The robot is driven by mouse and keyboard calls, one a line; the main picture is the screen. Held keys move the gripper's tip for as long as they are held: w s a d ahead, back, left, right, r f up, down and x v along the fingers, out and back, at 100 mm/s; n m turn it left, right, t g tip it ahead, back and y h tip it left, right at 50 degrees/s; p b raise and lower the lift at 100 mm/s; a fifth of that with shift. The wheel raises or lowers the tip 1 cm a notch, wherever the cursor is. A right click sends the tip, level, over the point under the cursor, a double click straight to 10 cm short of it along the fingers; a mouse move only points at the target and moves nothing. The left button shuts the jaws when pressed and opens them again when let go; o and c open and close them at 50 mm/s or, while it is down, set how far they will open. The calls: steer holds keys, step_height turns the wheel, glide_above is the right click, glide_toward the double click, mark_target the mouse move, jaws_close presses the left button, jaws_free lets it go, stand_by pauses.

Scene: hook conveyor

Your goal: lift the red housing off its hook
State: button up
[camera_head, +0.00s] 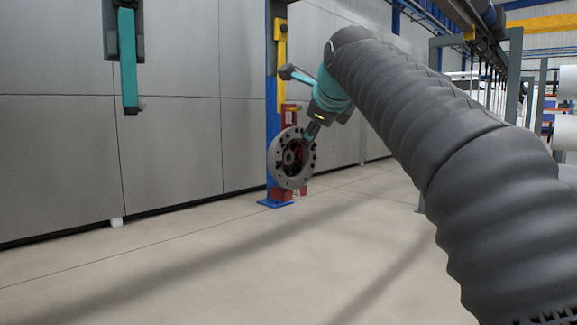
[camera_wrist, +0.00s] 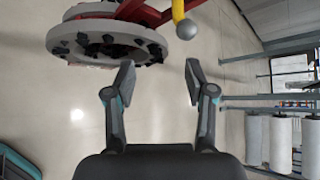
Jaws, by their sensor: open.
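The red housing (camera_head: 290,117) hangs at mid-picture in the head view, with a round grey bolted flange (camera_head: 282,165) on its near side. In the wrist view its red bars (camera_wrist: 147,13) and grey flange (camera_wrist: 75,42) show at the upper left. A yellow hook (camera_head: 281,65) comes down above it; its rounded end (camera_wrist: 186,28) shows in the wrist view by the red bars. My gripper (camera_head: 309,136) is in front of the flange's upper right in the head view. In the wrist view my gripper (camera_wrist: 159,66) is open and empty, the left fingertip close to the flange's edge; contact is unclear.
A blue post (camera_head: 272,100) stands behind the housing, and grey wall panels (camera_head: 170,150) run behind it. Pale floor (camera_head: 200,260) lies clear in front. White rolls (camera_wrist: 281,143) on a rack stand at the right. An overhead rail (camera_head: 465,20) runs at the upper right.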

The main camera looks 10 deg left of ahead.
mark_target(287, 151)
steer(key=x, duration=0.5)
steer(key=shift+s+a+f, duration=0.1)
steer(key=shift+s+a, duration=0.1)
steer(key=shift+a, duration=0.05)
jaws_close()
steer(key=shift+r, duration=0.2)
